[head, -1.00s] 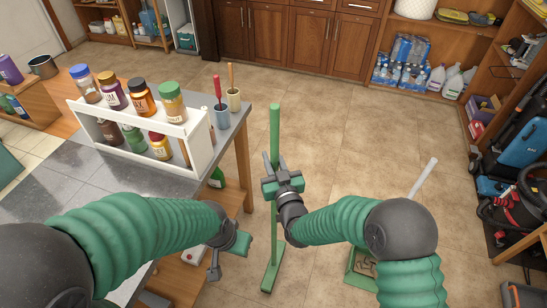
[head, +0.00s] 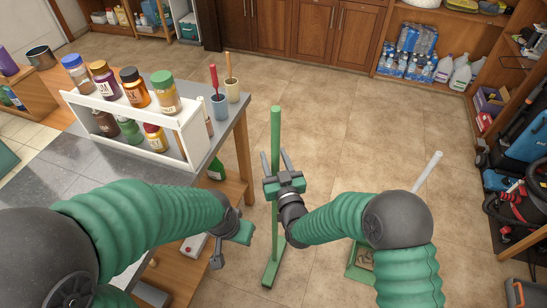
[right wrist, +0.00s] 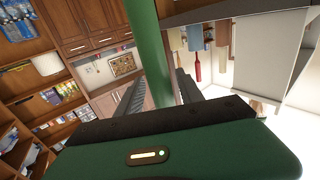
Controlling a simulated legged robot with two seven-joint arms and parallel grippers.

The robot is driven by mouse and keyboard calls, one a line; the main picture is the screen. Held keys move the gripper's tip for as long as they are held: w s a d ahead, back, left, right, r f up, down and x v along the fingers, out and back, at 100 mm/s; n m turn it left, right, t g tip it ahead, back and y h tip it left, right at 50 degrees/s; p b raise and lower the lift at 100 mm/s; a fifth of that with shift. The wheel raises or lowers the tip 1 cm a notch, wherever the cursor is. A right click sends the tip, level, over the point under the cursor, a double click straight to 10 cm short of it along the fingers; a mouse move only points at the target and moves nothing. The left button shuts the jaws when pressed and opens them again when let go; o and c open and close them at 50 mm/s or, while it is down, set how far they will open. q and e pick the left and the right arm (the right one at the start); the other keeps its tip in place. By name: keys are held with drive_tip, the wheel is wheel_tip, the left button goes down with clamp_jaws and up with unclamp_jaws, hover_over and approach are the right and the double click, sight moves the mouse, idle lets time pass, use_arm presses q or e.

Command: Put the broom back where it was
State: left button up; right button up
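The green broom (head: 276,130) stands upright on the tiled floor, its flat green head (head: 272,273) at the bottom. My right gripper (head: 276,160) is at mid-height on the handle. Its two grey fingers are spread, one on each side of the handle. In the right wrist view the green handle (right wrist: 147,40) passes between the parted fingers (right wrist: 160,90), with narrow gaps beside it.
The grey-topped table (head: 150,172) with a white bottle rack (head: 187,140) is left of the broom. Bottle shelves (head: 440,60) are at the back right. The floor behind the broom is clear.

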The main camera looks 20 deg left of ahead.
drive_tip(key=shift+s+a, duration=0.1)
drive_tip(key=shift+s+r, duration=0.1)
drive_tip(key=v, duration=1.2)
drive_tip(key=w+d+f+m+g+h, duration=0.1)
drive_tip(key=d+f+g+h, duration=0.15)
drive_tip(key=d, duration=0.45)
drive_tip(key=w+d+f+m+g+h, duration=0.1)
drive_tip(key=d+f+g+h, duration=0.15)
drive_tip(key=d, duration=0.55)
drive_tip(key=s+d+m+g+h, duration=0.4)
drive_tip(key=s+d+g, duration=0.3)
drive_tip(key=s+d, duration=0.8)
drive_tip(key=shift+s+d+r+g+h+p, duration=0.25)
drive_tip(key=shift+s+r+g+h+p, duration=0.1)
drive_tip(key=shift+s, duration=0.1)
